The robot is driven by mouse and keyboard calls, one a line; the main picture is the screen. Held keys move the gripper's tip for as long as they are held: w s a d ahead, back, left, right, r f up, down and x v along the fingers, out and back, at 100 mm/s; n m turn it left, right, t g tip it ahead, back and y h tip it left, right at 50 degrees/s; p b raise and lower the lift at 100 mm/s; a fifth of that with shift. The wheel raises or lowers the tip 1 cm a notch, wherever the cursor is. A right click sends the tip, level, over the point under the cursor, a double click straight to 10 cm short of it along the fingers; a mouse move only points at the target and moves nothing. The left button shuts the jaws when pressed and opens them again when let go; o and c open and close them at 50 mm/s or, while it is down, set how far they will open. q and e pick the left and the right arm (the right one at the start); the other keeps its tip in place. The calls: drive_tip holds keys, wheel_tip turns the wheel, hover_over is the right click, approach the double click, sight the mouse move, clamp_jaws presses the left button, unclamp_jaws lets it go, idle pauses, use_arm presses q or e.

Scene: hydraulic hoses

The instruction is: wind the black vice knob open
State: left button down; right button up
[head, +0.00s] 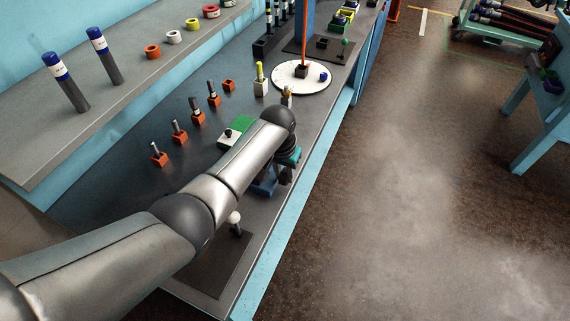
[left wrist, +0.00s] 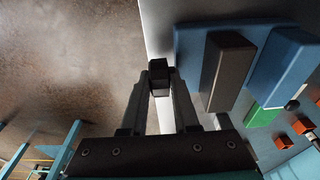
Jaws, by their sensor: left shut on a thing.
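The vice (left wrist: 198,32) is blue with a dark grey block-shaped jaw (left wrist: 228,72), at the right of the left wrist view. In the head view, part of the blue vice (head: 264,185) shows beside and below my left arm. The black vice knob (left wrist: 158,66) is a small dark block. My left gripper (left wrist: 160,82) is shut on it, with a fingertip on each side. In the head view my left gripper (head: 287,165) is at the bench's front edge, mostly behind the arm, and I cannot make out the knob there. My right gripper is in neither view.
The bench (head: 170,205) carries several orange blocks with upright fittings, a green block (head: 234,131), a white round plate (head: 302,77) and a white-topped knob (head: 234,217). A shelf (head: 118,95) holds two blue-capped tubes. The floor (head: 400,200) right of the bench is clear.

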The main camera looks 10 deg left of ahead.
use_arm(q)
drive_tip(key=shift+s+r+t+h+p, duration=0.1)
drive_tip(key=shift+s+t+h+p, duration=0.15)
drive_tip(key=shift+t+p, duration=1.05)
drive_tip(key=shift+h+p, duration=0.25)
drive_tip(key=shift+p, duration=0.5)
drive_tip(key=shift+a+f+t+h, duration=0.1)
drive_tip(key=shift+f+t+h, duration=0.15)
drive_tip(key=shift+t, duration=0.65)
drive_tip(key=shift+p, duration=0.3)
drive_tip(key=c, duration=0.7)
unclamp_jaws()
drive_tip(key=shift+o, duration=0.2)
drive_tip(key=shift+s+r, duration=0.1)
drive_tip(key=shift+s, duration=0.05)
